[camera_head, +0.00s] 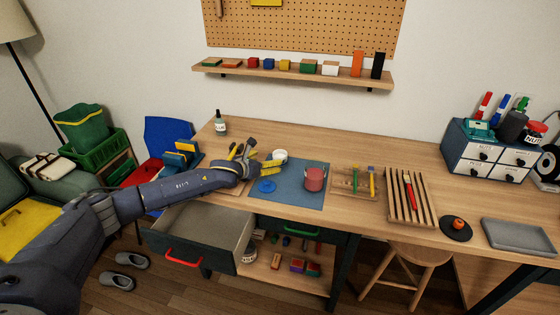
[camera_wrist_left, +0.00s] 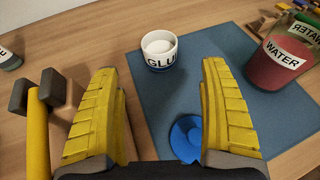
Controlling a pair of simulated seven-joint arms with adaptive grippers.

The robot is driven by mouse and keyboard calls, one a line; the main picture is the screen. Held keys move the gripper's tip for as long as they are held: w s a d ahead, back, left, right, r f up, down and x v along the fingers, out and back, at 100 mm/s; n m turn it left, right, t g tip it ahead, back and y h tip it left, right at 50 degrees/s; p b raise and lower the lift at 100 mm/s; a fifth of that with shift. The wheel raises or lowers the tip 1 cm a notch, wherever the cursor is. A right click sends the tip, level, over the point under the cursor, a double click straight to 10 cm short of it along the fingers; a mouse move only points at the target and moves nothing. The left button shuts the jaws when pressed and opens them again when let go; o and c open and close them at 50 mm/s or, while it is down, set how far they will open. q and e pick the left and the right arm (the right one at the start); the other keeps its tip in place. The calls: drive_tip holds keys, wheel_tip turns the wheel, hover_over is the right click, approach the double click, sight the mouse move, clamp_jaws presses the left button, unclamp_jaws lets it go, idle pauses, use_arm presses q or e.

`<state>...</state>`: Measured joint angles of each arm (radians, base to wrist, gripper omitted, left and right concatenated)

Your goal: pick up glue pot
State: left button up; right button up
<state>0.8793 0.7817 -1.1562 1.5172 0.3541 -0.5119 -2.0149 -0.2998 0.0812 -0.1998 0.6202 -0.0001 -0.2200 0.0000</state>
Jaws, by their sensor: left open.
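The glue pot (camera_wrist_left: 160,51) is a small white cup with a dark lower band and the letters "GLU" showing. It stands upright at the edge of the blue mat, ahead of my left gripper (camera_wrist_left: 160,110). The glue pot also shows in the head view (camera_head: 280,155), just past the yellow fingers. My left gripper (camera_head: 271,168) is open, with the pot beyond its fingertips and nothing between them. My right gripper is not in view.
A blue lid-like disc (camera_wrist_left: 185,136) lies on the mat (camera_wrist_left: 225,95) near the right finger. A red water jar (camera_wrist_left: 282,55) stands to the right. A yellow-handled hammer (camera_wrist_left: 40,120) is left of the gripper. An open drawer (camera_head: 212,232) juts out below the desk.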

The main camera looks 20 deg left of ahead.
sight(284, 155)
use_arm(q)
drive_tip(key=shift+x, duration=5.35)
drive_tip(key=shift+w+r, duration=0.1)
drive_tip(key=shift+r, duration=0.1)
drive_tip(key=shift+c, duration=0.5)
drive_tip(key=c, duration=1.3)
